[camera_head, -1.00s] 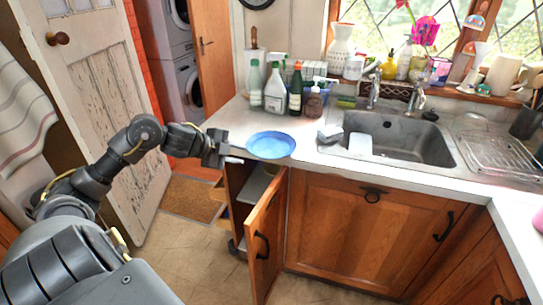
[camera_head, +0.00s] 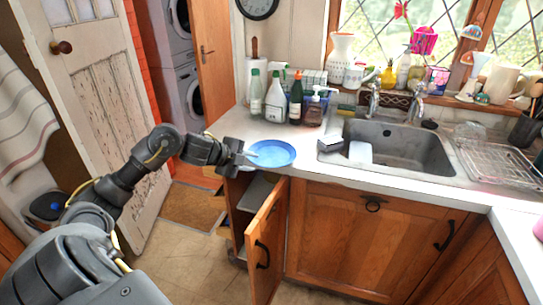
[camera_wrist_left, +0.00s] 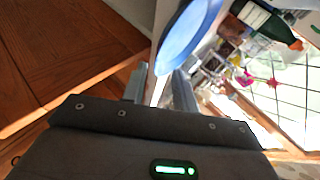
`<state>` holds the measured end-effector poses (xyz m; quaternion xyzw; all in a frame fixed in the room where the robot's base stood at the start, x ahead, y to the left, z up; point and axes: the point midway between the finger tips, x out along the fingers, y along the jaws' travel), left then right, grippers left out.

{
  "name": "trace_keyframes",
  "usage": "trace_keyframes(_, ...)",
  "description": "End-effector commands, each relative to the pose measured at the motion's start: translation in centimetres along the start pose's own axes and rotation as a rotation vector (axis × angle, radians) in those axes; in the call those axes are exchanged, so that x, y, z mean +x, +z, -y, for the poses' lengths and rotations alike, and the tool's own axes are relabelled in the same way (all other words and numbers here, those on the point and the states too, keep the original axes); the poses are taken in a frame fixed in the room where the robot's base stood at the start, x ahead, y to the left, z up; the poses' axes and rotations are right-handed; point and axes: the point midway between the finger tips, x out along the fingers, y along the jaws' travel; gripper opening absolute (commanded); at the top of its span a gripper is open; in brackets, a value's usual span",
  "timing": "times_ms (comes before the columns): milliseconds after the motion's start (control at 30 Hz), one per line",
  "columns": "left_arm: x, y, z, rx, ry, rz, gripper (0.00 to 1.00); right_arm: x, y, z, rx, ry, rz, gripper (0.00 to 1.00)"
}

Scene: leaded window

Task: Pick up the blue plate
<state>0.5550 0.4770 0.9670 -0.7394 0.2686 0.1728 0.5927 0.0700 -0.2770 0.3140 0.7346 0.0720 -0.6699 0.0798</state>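The blue plate (camera_head: 274,154) lies on the white counter, near its front left corner, left of the sink. It also shows in the left wrist view (camera_wrist_left: 188,30), just beyond the fingers. My left gripper (camera_head: 250,154) is at the plate's left rim, with its fingers pointing right toward the plate. In the left wrist view its two fingers (camera_wrist_left: 160,80) are apart, with the plate's near rim at the fingertips. I cannot tell whether they touch the rim. My right gripper is not in view.
Several bottles, among them a white spray bottle (camera_head: 274,97), stand behind the plate. The sink (camera_head: 400,145) is to the right. A cupboard door (camera_head: 266,240) hangs open below the counter (camera_head: 330,172). A panelled door (camera_head: 105,120) stands at left.

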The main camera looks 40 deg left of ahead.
Motion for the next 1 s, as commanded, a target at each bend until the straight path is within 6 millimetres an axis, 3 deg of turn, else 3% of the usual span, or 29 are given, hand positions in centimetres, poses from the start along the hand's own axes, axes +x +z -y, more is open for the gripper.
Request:
trace_keyframes(300, 4.2, -0.1, -0.2, -0.004, 0.000, -0.002, 0.29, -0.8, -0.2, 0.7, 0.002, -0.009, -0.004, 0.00)
trace_keyframes(600, 4.7, 0.0, -0.3, 0.000, 0.001, 0.000, 0.29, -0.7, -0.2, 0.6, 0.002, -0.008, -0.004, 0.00)
trace_keyframes(833, 4.7, 0.0, -0.3, 0.000, 0.001, 0.000, 0.00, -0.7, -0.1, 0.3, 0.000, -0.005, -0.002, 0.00)
trace_keyframes(1000, 4.7, -0.1, -0.3, 0.000, 0.001, 0.000, 0.00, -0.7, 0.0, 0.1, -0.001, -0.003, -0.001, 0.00)
